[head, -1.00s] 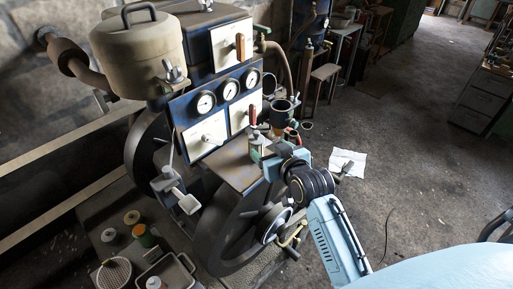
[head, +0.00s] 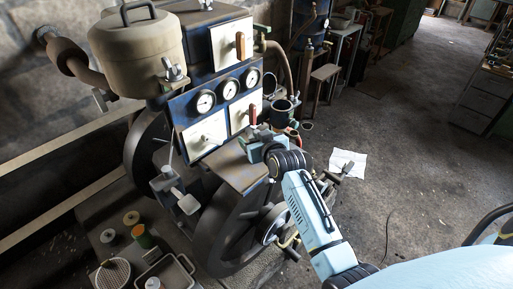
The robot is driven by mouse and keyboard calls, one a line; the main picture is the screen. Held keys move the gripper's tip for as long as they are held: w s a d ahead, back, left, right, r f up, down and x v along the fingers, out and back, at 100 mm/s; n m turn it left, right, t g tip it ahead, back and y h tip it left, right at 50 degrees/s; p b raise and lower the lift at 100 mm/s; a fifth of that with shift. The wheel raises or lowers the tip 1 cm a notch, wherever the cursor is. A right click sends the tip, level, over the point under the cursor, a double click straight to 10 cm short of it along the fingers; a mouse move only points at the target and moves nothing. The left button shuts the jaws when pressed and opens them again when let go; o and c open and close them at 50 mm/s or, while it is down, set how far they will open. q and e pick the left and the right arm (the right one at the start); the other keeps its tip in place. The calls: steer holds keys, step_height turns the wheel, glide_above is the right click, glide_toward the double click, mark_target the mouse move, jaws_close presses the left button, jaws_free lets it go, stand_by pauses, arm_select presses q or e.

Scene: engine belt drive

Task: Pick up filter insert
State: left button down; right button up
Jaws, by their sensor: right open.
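I cannot single out the filter insert with certainty. An open dark cup-shaped housing (head: 283,106) sits at the right side of the engine. My right gripper (head: 256,134) is open over the engine's top plate, close to a red-handled lever (head: 252,114); its fingers are small and partly hidden by my wrist. It is far from the small round parts. My left gripper is out of view.
The engine's blue panel with several gauges (head: 229,89) rises behind my right gripper. A metal tray (head: 172,274) and a round mesh piece (head: 111,273) lie at the lower left. Floor is free on the right.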

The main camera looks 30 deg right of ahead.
steer(key=c, duration=1.1)
